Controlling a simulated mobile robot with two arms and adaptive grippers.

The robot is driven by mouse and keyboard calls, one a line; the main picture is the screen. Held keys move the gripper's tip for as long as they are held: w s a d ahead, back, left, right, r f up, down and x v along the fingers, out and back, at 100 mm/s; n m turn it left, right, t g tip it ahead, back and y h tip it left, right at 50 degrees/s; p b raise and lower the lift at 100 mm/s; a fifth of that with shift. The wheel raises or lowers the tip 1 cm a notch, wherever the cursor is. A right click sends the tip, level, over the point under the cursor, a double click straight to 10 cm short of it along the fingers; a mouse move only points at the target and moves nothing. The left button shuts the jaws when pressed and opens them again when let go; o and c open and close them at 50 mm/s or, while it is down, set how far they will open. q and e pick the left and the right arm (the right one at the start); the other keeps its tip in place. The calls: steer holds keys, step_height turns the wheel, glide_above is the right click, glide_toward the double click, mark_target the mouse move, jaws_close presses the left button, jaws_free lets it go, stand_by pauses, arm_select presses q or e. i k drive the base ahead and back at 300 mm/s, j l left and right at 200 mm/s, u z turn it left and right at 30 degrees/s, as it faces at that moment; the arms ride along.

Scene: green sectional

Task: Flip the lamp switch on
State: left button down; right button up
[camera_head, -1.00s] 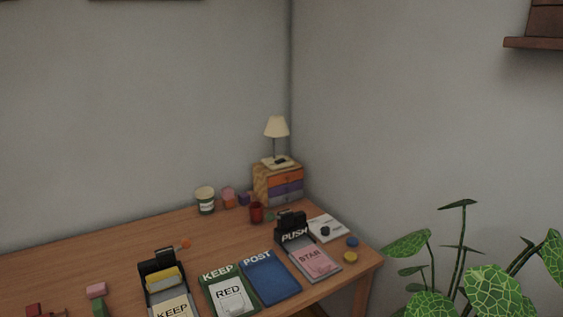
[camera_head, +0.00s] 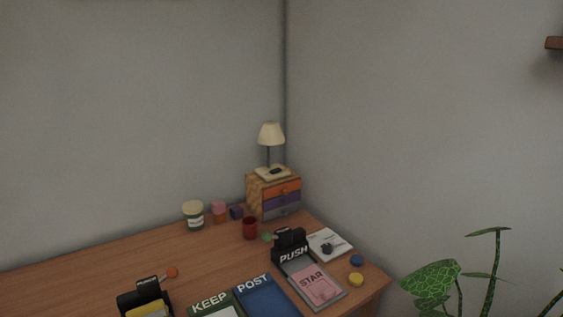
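A small lamp with a cream shade (camera_head: 271,133) stands upright on a small wooden drawer box (camera_head: 258,194) at the back right corner of the desk. Its pale square base (camera_head: 273,173) carries a small dark piece (camera_head: 275,171), which looks like the switch; it is too small to tell which way it is set. The shade shows no clear glow. Neither of my grippers is in view.
The wooden desk (camera_head: 120,258) is bare at its left. In front of the lamp are a red cup (camera_head: 250,228), a green-and-white tub (camera_head: 193,215), a black stamp block marked PUSH (camera_head: 291,244), a STAR card (camera_head: 318,284) and a blue POST pad (camera_head: 262,297). A plant (camera_head: 430,281) stands right.

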mark_target(278, 170)
steer(key=i+l+z, duration=0.15)
steer(key=i+l, duration=0.8)
steer(key=i+j, duration=0.05)
